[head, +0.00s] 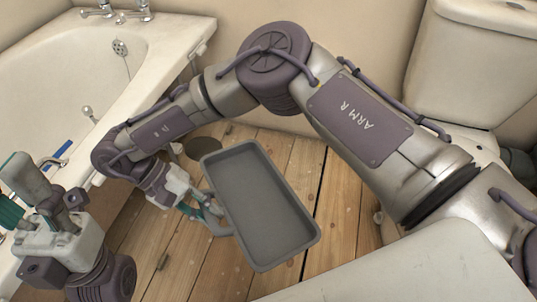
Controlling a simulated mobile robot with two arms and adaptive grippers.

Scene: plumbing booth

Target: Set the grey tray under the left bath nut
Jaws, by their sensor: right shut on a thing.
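The grey tray (262,205) is a shallow, empty rectangle. It is tilted in the picture and held over the wooden floor, right of the bath. My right gripper (208,212) is shut on the tray at its left side, where a loop-shaped handle shows. My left gripper (24,190) is at the left edge, over the bath rim; its fingers are partly overlapped and I cannot tell whether they are open. The left bath nut cannot be made out; the bath's side and my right arm cover part of the area under the taps (128,12).
The white bath (150,55) fills the upper left, with a blue item (58,155) on its rim. A dark round patch (203,150) lies on the floor (300,165). The toilet (465,60) stands right. A pale flat surface (420,265) fills the lower right.

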